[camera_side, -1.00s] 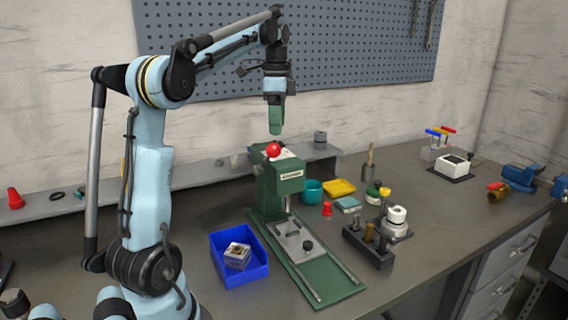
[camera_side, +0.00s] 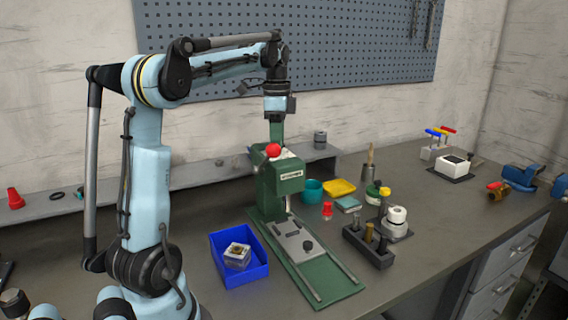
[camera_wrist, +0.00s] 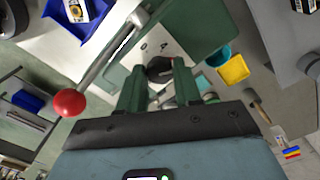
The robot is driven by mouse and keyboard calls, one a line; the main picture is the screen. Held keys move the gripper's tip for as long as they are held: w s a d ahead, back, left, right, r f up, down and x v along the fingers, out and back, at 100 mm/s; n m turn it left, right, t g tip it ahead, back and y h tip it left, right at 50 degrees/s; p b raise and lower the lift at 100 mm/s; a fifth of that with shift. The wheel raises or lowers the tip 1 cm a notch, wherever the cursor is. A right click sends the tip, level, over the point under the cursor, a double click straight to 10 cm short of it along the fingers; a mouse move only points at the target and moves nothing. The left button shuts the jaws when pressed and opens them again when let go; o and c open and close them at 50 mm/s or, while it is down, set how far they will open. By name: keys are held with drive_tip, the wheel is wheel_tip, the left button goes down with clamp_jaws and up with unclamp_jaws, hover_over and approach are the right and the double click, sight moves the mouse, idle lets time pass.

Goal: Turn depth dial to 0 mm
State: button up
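The black depth dial (camera_wrist: 160,68) sits on a pale plate with printed numerals on top of the green press, as the wrist view shows. A "4" is readable beside it; its setting is not clear. My gripper (camera_wrist: 158,72) has its two green fingers apart, one on each side of the dial in the picture. I cannot tell whether they touch it. In the side view my gripper (camera_side: 276,144) is low over the top of the green press (camera_side: 288,180), behind the red ball knob (camera_side: 273,150). The dial is hidden there.
The press lever's red knob (camera_wrist: 69,102) is close left of my fingers. A blue bin (camera_side: 257,272) with a small boxed part stands left of the press. A teal cup (camera_side: 312,190), a yellow tray (camera_side: 339,187) and a black tool block (camera_side: 368,247) stand right.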

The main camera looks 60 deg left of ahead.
drive_tip(key=c, duration=0.3)
drive_tip(key=shift+c, duration=0.2)
drive_tip(key=n, duration=0.4)
drive_tip(key=shift+n, duration=0.3)
drive_tip(key=n, duration=1)
drive_tip(key=shift+n, duration=2.6)
